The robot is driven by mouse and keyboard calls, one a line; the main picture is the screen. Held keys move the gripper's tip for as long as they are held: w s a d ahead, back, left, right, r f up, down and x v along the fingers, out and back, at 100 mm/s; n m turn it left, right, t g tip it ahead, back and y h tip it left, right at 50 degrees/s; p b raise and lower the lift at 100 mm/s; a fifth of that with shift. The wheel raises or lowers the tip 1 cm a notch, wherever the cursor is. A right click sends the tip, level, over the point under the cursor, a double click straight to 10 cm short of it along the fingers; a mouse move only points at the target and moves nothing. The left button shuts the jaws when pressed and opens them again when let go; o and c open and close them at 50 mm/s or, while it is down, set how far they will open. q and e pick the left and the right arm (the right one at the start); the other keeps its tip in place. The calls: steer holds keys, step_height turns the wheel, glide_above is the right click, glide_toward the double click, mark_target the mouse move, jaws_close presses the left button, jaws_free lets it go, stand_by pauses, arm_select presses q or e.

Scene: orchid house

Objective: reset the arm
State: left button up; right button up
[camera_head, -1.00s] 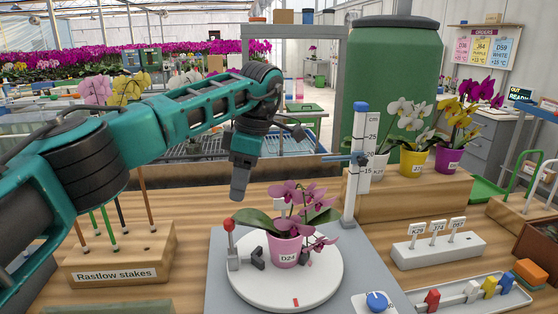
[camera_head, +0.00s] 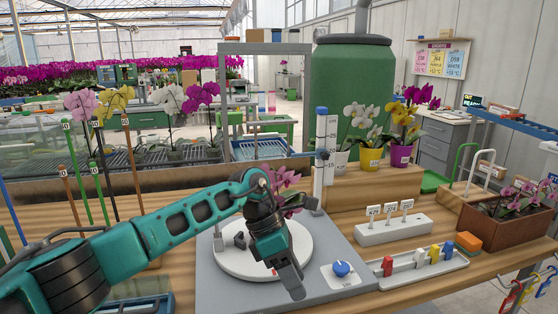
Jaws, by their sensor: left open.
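My left arm comes in from the lower left, and its gripper (camera_head: 297,290) points down in front of the white turntable (camera_head: 227,262). The gripper is open and shows nothing between its fingers; it is seen nearly edge-on. Behind the gripper, a potted orchid with magenta flowers (camera_head: 288,178) stands on the turntable, its pot hidden by my arm. My right gripper is not in view.
A height gauge (camera_head: 321,160) stands behind the turntable. A blue knob (camera_head: 341,268) is right of my gripper. Further right are a label block (camera_head: 394,230), a tray of coloured clips (camera_head: 425,262) and a brown crate of orchids (camera_head: 500,232). Tall stakes (camera_head: 133,165) stand at left.

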arm_select(q)
steer(key=s+d+r+n+h, duration=0.1)
steer(key=s+d+n+h, duration=0.7)
steer(key=d+n+h, duration=0.4)
steer(key=w+a+f+n+t+y, duration=0.1)
steer(key=a+f+n+t+y, duration=0.3)
steer(key=a+n+t, duration=0.75)
steer(key=a+f+n+t+y, duration=0.2)
steer(key=a+f+n+t, duration=0.5)
steer(key=n, duration=0.8)
steer(key=s+a+f+n+g+y, duration=0.5)
steer(key=s+a+f+n+y, duration=0.4)
steer(key=s+a+f+n, duration=0.3)
steer(key=shift+s+a+f, duration=0.3)
steer(key=shift+s+a, duration=0.65)
steer(key=shift+s, duration=0.15)
steer(key=shift+n, duration=0.25)
